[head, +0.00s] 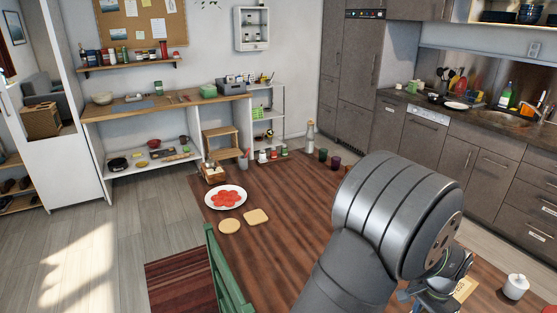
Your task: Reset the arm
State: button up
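My arm rises in the right foreground of the head view. Its large grey joint covers part of the wooden table (285,255). My gripper (437,294) shows only in part, low and right, below that joint and over the table's right part. Its fingertips are hidden or cut off by the bottom edge, so I cannot tell whether it is open, shut or holding something. A light tan item with dark print (464,289) lies right beside it in the picture. I cannot tell whether they touch.
A white lidded pot (515,286) stands right. A bottle (310,136) and dark cups (334,163) stand at the far edge. A green chair (226,280) is left.

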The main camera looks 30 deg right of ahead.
notch_tip(320, 180, down, 8)
jog(key=shift+f, duration=0.1)
notch_tip(320, 180, up, 11)
jog(key=s+a+n, duration=0.2)
jog(key=s+a, duration=0.1)
jog(key=s, duration=0.7)
jog(key=s+a+n, duration=0.2)
jog(key=s, duration=0.7)
jog(key=w+d+f, duration=0.2)
jog(key=w+f, duration=0.1)
jog(key=w+d+f, duration=0.2)
jog(key=w+f, duration=0.1)
jog(key=w+d+f, duration=0.2)
jog(key=w, duration=0.1)
jog(key=shift+w+f, duration=0.4)
jog(key=shift+f, duration=0.65)
jog(key=shift+o, duration=0.4)
